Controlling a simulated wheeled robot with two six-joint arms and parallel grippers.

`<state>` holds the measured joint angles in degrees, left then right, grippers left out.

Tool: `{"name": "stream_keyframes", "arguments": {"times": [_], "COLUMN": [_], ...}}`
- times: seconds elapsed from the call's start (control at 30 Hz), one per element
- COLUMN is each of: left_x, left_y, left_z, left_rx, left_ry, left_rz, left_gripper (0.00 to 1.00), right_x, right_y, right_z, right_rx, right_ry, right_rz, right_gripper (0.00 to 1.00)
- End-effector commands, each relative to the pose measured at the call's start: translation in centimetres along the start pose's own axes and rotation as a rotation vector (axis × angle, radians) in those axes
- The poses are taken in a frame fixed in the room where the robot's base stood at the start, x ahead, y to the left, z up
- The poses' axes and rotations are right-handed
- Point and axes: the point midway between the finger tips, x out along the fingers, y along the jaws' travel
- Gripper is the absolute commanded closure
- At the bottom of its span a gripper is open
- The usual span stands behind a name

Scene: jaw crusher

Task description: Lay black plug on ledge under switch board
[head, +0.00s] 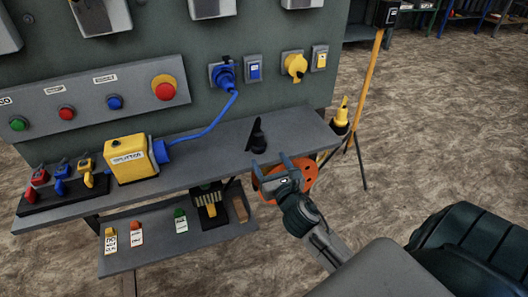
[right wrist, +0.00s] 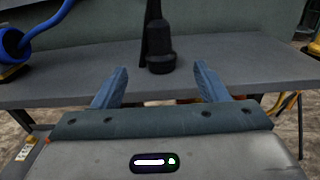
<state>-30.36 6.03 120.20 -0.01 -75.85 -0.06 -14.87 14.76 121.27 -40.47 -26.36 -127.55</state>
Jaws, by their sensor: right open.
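The black plug (head: 257,138) stands upright on the grey ledge (head: 215,147) under the switch board (head: 130,90). It also shows in the right wrist view (right wrist: 159,50), straight ahead between the two fingers, with a dark shape just left of it. My right gripper (head: 272,165) is open and empty at the front edge of the ledge, just in front of the plug. In the right wrist view its fingers (right wrist: 159,85) are spread wide, and the plug appears apart from them. My left gripper is not in view.
A yellow box (head: 128,160) with a blue cable stands left on the ledge, beside small coloured padlocks (head: 62,182). An orange disc (head: 303,176) lies behind my right gripper. A lower shelf (head: 160,250) holds tags. A yellow post on a tripod (head: 367,80) stands right.

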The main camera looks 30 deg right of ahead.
Motion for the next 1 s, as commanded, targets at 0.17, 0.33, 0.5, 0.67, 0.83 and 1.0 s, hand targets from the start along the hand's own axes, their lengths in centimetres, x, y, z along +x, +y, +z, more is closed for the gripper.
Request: {"name": "stream_keyframes", "arguments": {"times": [0.17, 0.33, 0.5, 0.67, 0.83, 1.0], "left_x": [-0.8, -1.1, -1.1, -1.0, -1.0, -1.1], "left_y": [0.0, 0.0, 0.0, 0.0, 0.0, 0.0], "left_z": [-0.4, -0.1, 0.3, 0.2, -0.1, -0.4], "left_rx": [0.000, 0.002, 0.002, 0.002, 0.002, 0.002], "left_ry": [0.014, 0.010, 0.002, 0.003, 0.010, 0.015], "left_rz": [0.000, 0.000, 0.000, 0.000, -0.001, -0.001], "left_gripper": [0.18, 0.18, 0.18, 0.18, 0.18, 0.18], "right_x": [-2.4, -3.3, -4.5, -7.2, -11.5, -16.9], "right_y": [0.0, -0.2, -1.2, -2.1, -2.1, -1.1], "right_z": [-0.1, -0.5, -4.2, -9.9, -15.7, -20.6], "right_rx": [0.000, 0.052, 0.414, 0.952, 1.484, 1.927], "right_ry": [0.001, 0.020, 0.147, 0.307, 0.416, 0.429], "right_rz": [0.000, -0.012, -0.108, -0.323, -0.655, -1.088], "right_gripper": [0.33, 0.33, 0.33, 0.33, 0.33, 0.33]}}
